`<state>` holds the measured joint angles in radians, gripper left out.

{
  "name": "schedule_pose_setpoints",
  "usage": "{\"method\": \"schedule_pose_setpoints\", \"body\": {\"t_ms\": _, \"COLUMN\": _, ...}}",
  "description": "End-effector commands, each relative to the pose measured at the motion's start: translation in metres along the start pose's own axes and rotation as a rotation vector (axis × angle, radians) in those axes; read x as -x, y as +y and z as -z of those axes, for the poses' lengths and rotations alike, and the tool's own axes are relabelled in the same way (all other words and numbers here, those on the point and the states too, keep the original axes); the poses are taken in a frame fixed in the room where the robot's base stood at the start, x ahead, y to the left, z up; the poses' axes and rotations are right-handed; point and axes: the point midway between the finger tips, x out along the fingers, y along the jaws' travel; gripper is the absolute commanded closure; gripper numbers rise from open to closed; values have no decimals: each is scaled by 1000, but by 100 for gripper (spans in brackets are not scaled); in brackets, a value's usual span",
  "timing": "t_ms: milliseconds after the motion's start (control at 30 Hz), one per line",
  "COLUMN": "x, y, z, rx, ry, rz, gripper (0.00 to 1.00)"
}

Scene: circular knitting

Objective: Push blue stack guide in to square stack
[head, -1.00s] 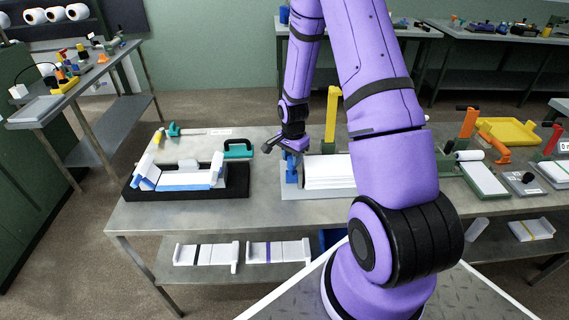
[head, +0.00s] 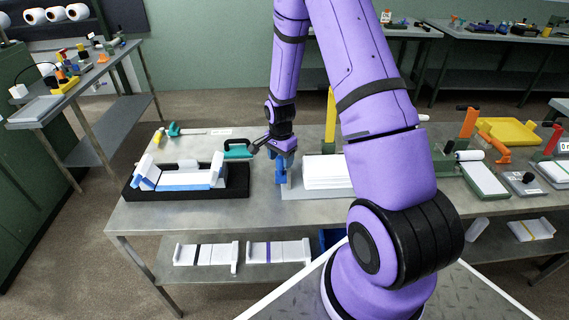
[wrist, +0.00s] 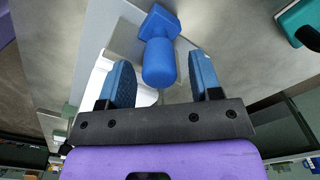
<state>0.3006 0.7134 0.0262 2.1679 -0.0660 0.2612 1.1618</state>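The blue stack guide (wrist: 158,62), with a rounded handle and a squarer base, shows in the wrist view. Its handle lies between the two blue finger pads of my gripper (wrist: 162,75), with a gap on each side. My gripper is open around it, not closed on it. In the head view my gripper (head: 282,163) points down at the left end of the white stack (head: 326,172). There the blue finger and the blue guide overlap, so their outlines are hard to separate. The stack lies on a grey plate (head: 305,193).
A black tray (head: 237,190) with white and blue parts stands to the left. A teal-handled tool (head: 237,150) lies behind it, close to my gripper. A yellow upright (head: 331,112) stands behind the stack. My arm hides the stack's right side.

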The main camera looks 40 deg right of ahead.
Motion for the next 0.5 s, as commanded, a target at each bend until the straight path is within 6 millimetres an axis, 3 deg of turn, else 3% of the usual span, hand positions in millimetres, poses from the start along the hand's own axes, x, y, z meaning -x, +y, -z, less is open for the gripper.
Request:
{"method": "schedule_pose_setpoints", "body": {"t_ms": 233, "x": 4, "y": 0, "z": 0, "rx": 0, "ry": 1, "rz": 1, "gripper": 42}}
{"method": "schedule_pose_setpoints", "body": {"t_ms": 500, "x": 26, "y": 0, "z": 0, "rx": -1, "ry": 1, "rz": 2, "gripper": 42}}
